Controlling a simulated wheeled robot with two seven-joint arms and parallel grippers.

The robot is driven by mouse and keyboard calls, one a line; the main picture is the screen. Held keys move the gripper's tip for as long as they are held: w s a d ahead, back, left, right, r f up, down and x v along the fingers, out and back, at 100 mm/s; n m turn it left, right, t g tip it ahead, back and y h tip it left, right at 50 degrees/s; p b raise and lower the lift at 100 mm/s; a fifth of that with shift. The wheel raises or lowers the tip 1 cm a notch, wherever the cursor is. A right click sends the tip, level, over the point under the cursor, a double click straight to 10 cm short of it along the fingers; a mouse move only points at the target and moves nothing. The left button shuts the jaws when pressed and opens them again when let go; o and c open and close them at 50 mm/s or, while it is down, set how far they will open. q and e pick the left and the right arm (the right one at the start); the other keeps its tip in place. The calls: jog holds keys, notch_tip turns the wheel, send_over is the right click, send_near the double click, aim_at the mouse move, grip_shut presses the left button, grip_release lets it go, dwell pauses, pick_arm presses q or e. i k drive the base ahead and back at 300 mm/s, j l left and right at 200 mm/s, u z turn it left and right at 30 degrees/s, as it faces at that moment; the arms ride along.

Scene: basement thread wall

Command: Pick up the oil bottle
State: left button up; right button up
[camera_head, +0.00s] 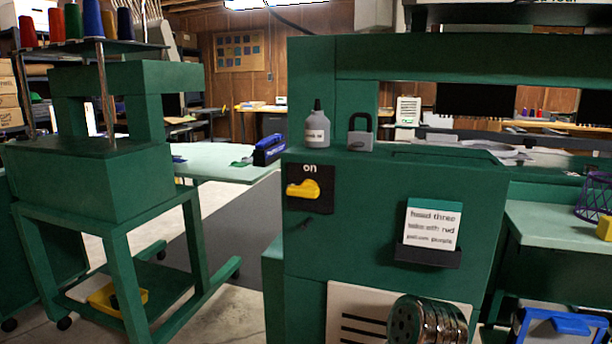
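The oil bottle (317,127) is a small grey bottle with a pale label and a dark pointed nozzle. It stands upright on the left part of the flat top of the green machine cabinet (370,215). A grey padlock (361,133) stands just to its right, with a small gap between them. Nothing covers the bottle.
The cabinet front has a yellow switch (303,189) marked "on" and a card (433,222) in a dark holder. A green frame post rises behind the bottle. A blue stapler-like tool (268,150) lies on the pale table at left. A green wheeled stand (100,190) holds thread spools.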

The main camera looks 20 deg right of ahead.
aim_at(316, 126)
jog(key=j+z, duration=0.25)
jog(key=j, duration=0.3)
jog(key=i+j+z, duration=0.35)
jog(key=i+j, duration=0.15)
jog(key=j, duration=0.2)
